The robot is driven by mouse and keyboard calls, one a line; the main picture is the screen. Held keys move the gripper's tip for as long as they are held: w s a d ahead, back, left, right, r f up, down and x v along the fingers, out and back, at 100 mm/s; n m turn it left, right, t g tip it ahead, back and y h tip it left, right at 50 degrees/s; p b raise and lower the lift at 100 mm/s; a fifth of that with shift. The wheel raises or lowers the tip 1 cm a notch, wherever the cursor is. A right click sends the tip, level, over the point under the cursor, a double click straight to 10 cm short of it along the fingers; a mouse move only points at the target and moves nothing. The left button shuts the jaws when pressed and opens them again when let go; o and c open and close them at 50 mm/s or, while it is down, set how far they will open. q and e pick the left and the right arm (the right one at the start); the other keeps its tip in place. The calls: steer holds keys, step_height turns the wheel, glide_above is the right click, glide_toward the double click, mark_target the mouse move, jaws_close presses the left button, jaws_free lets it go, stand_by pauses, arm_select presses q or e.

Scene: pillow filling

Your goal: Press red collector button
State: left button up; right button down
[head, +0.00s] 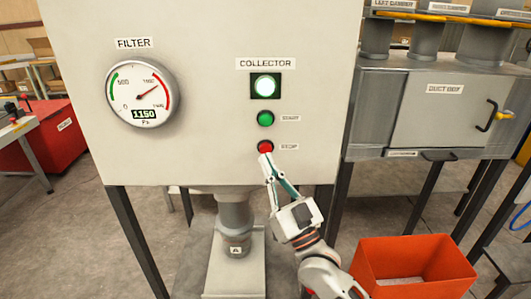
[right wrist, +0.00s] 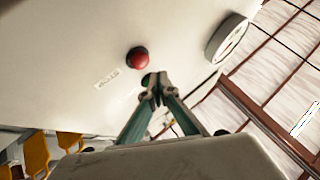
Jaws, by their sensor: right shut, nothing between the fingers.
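The red collector button (head: 265,147), labelled STOP, is on the white panel (head: 215,100) below the green START button (head: 265,118). The COLLECTOR indicator (head: 265,85) above them glows green. My right gripper (head: 264,158) is shut and empty, its fingertips just below the red button in the head view. In the right wrist view the red button (right wrist: 138,58) is fully visible just beyond the closed fingertips (right wrist: 152,82), with a small gap in the picture. I cannot tell whether they touch. My left gripper is not in view.
A FILTER gauge (head: 140,93) reading 1150 Pa is on the panel's left. A grey duct box (head: 440,108) stands at the right. An orange bin (head: 415,262) is on the floor at lower right. A pipe (head: 234,212) runs below the panel.

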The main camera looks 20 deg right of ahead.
steer(key=shift+w+d+r, duration=0.1)
steer(key=shift+w+d, duration=0.15)
steer(key=shift+w, duration=0.45)
steer(key=shift+w, duration=0.1)
stand_by(1.0)
steer(key=shift+w+d, duration=0.1)
steer(key=shift+w, duration=0.2)
steer(key=shift+w+d, duration=0.15)
steer(key=shift+w, duration=0.35)
stand_by(0.7)
stand_by(0.4)
steer(key=shift+s+a+p, duration=0.25)
steer(key=shift+s+p, duration=0.3)
steer(key=shift+s, duration=0.35)
